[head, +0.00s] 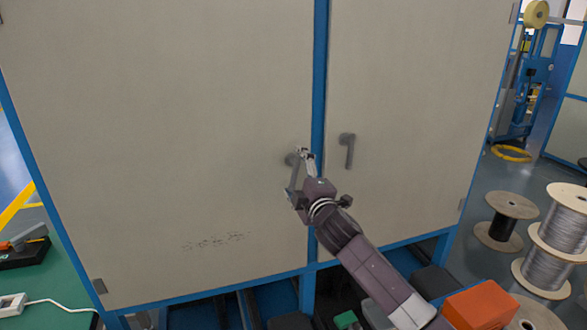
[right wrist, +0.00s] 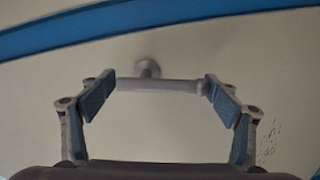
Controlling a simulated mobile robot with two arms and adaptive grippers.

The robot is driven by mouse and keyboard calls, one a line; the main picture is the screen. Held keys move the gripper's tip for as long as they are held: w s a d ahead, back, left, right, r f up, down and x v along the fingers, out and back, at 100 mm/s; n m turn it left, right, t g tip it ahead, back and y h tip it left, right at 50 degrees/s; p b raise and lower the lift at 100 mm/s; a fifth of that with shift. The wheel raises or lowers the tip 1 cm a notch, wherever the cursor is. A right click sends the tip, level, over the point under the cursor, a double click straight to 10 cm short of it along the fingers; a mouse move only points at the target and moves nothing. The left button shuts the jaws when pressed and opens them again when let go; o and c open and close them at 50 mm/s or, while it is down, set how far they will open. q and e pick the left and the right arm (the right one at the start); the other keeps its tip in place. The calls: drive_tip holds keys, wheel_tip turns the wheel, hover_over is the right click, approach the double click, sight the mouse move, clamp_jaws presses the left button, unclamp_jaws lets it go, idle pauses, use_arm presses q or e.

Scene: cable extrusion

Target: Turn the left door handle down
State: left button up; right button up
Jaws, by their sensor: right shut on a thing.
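The left door handle (head: 293,177) is a grey lever on the left door (head: 160,120), near its inner edge. In the head view its lever hangs downward from its round mount, partly hidden by my right gripper (head: 298,173). In the right wrist view the handle (right wrist: 160,86) lies as a bar between the two fingers of my right gripper (right wrist: 160,83), which are shut on it while standing wide apart. Its mount (right wrist: 148,67) shows behind the bar. My left gripper is not in view.
The right door handle (head: 348,149) points down on the right door (head: 420,100), just across the blue frame post (head: 320,70). Cable spools (head: 505,217) stand on the floor at right, beside an orange box (head: 480,303). A green table (head: 50,275) is at lower left.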

drive_tip(key=shift+w+d+r+n+p, duration=0.15)
drive_tip(key=shift+r+n+p, duration=0.15)
drive_tip(key=shift+n, duration=0.3)
drive_tip(key=shift+s+d+r+n+p, duration=0.15)
drive_tip(key=shift+r+n, duration=0.1)
drive_tip(key=shift+n, duration=0.35)
drive_tip(key=shift+w, duration=0.15)
drive_tip(key=o, duration=1.3)
drive_tip(key=shift+c, duration=0.2)
drive_tip(key=o, duration=0.3)
drive_tip(key=shift+a+f, duration=0.1)
drive_tip(key=shift+f, duration=0.15)
drive_tip(key=shift+o, duration=0.2)
drive_tip(key=v, duration=1.2)
